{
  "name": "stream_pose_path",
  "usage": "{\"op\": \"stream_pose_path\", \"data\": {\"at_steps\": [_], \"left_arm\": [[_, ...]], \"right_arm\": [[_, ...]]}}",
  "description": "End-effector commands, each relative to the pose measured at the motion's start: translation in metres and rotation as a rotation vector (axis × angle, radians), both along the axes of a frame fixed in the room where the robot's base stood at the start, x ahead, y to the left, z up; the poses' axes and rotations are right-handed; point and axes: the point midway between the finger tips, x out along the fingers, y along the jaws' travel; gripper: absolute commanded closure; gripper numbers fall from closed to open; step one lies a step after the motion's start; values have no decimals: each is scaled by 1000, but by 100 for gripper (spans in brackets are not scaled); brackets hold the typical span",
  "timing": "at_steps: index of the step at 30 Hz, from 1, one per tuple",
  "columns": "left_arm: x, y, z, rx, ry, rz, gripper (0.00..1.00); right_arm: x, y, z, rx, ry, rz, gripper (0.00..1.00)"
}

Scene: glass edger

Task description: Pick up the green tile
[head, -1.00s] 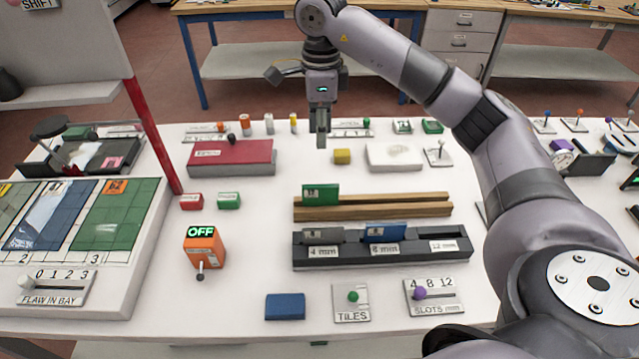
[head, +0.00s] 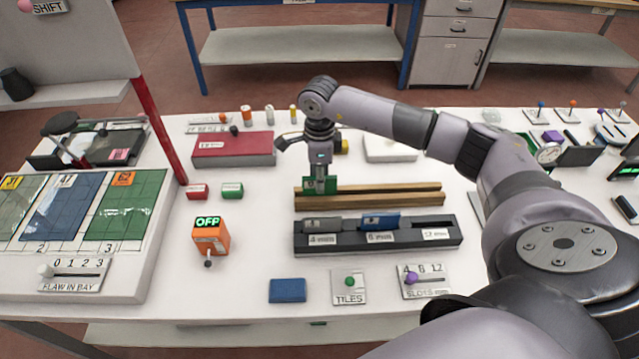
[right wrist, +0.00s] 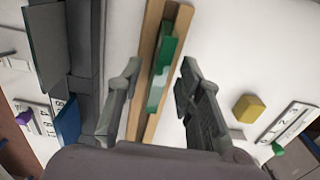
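The green tile (head: 328,187) stands on edge in the wooden rack (head: 405,199) near its left end, partly hidden by my right gripper. My right gripper (head: 320,175) points down over the tile. In the right wrist view, the right gripper (right wrist: 158,78) is open, with the green tile (right wrist: 163,65) between its fingers and a visible gap on both sides. My left gripper is not in view.
In front of the rack, a dark slotted block (head: 370,243) holds a grey tile (head: 322,224) and a blue tile (head: 380,220). A yellow cube (head: 344,147) is just behind my gripper. An orange OFF switch box (head: 209,236) stands left.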

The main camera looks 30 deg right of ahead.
Motion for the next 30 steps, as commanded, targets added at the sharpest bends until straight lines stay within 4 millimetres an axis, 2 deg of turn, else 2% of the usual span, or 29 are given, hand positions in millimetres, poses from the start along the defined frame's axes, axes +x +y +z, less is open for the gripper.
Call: {"op": "stream_pose_path", "data": {"at_steps": [1, 6, 13, 28, 30], "left_arm": [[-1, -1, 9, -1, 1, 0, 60], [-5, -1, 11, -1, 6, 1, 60], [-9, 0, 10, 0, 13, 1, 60], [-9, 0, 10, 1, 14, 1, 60], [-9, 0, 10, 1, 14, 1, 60]], "right_arm": [[-2, 2, -4, 2, 5, 1, 67], [-1, 1, -22, 1, 0, 0, 67], [-1, 1, -25, 1, -1, 1, 67], [0, 1, -24, 1, -1, 0, 99], [0, 1, -24, 1, -1, 0, 100]]}}
